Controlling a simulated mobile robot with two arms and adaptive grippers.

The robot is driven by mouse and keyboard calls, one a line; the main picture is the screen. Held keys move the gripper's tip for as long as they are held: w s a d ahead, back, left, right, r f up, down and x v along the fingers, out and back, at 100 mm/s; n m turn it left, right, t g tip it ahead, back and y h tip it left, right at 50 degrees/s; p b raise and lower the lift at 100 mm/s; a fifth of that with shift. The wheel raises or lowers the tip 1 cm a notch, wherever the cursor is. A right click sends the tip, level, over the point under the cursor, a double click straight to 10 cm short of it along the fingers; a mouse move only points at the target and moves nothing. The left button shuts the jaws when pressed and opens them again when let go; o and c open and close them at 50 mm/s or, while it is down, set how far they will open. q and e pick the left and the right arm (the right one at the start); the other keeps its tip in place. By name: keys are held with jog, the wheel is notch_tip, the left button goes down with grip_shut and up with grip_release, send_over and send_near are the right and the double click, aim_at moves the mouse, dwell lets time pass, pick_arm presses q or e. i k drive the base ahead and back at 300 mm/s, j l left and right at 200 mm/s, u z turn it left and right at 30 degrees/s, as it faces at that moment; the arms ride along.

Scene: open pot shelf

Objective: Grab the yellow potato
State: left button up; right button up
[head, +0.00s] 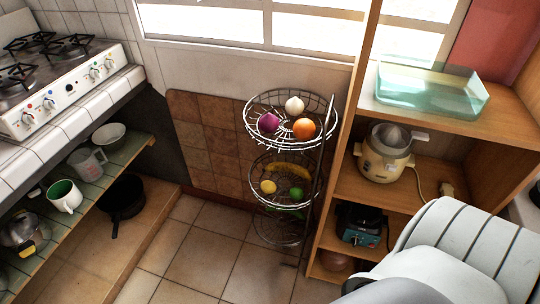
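A small, round yellow item (268,187), which looks like the yellow potato, lies at the left of the middle tier of a three-tier wire basket stand (249,126). A green round item (296,193) lies to its right, and a long yellow banana-like item (290,170) lies behind them. The wire rim and bars partly cross these items. Neither of my grippers shows in the head view.
The top tier holds a white onion (294,105), a purple onion (268,122) and an orange (304,128). The tiled floor (205,255) in front is clear. A stove counter (75,115) is left.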

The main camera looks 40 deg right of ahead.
aim_at(269, 187)
jog(key=i+z, duration=0.4)
jog(key=i+j+z, duration=0.2)
jog(key=z, duration=0.2)
jog(key=i+j+z, duration=0.25)
jog(key=z, duration=0.2)
jog(key=i+j+z, duration=0.25)
jog(key=z, duration=0.15)
jog(key=i+j+z, duration=0.15)
jog(key=j+z, duration=0.25)
jog(key=j, duration=0.15)
